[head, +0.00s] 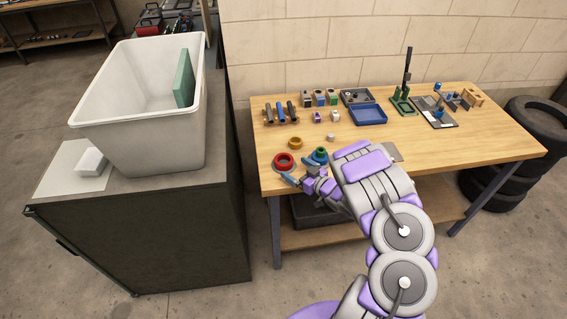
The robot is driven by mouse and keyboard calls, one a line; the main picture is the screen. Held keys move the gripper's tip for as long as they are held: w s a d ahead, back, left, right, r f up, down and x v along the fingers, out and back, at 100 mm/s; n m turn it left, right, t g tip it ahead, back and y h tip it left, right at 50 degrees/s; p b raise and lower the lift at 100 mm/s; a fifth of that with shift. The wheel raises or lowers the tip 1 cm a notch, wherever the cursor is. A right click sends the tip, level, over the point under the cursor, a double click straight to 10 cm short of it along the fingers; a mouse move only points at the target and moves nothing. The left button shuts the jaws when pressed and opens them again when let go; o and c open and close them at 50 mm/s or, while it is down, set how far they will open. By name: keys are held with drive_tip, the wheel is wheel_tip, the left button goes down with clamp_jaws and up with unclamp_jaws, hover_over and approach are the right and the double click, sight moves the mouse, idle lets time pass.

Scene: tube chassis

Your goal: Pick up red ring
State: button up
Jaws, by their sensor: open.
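The red ring (284,161) lies flat near the front left corner of the wooden workbench (427,146). My gripper (294,179) is open, just to the right and front of the red ring, with its fingers pointing left. In this view one finger lies close below the ring's near edge; I cannot tell whether it touches. The ring's top and hole show clearly. My forearm hides part of the bench to the right of the gripper.
A yellow ring (295,142) lies behind the red ring. A blue and green piece (319,155) stands close to my gripper on the right. Small blocks, a blue tray (369,115) and fixtures occupy the back. A dark cabinet with a white bin (150,136) stands left, across a gap.

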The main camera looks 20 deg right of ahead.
sight(291, 164)
drive_tip(key=b+x, duration=0.1)
drive_tip(key=x, duration=0.4)
drive_tip(key=shift+d, duration=0.1)
drive_tip(key=c, duration=1.1)
drive_tip(key=shift+r, duration=0.2)
